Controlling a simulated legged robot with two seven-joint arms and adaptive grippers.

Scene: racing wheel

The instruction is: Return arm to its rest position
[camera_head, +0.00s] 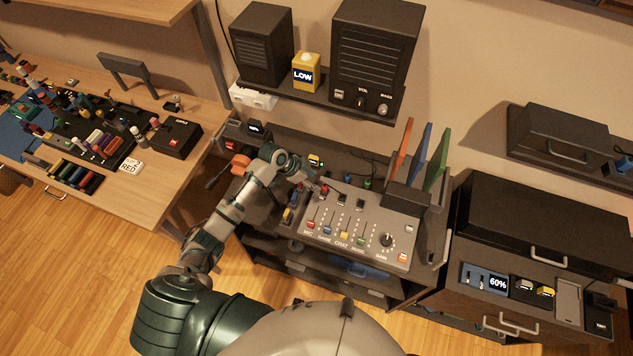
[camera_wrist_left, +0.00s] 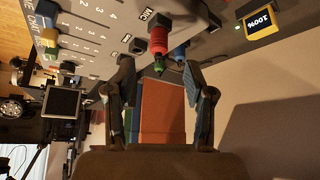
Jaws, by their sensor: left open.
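My left arm reaches in from the left in the head view, and its gripper (camera_head: 312,186) is over the back left part of the grey mixer panel (camera_head: 340,226). In the left wrist view the two fingers of this gripper (camera_wrist_left: 158,76) are apart with nothing held between them. A red plug with a green end (camera_wrist_left: 158,42) stands out from the panel by the MIC label, just beyond the fingertips and apart from them. It shows as a small red spot in the head view (camera_head: 324,190). A blue plug (camera_wrist_left: 178,54) is beside it. My right gripper is not in view.
Tall orange, blue and green panels (camera_head: 424,155) stand behind the mixer. A shelf above holds black speakers (camera_head: 374,52) and a yellow LOW box (camera_head: 305,72). A cluttered wooden desk (camera_head: 150,205) is at left, a dark cabinet (camera_head: 530,225) at right. Floor shows at lower left.

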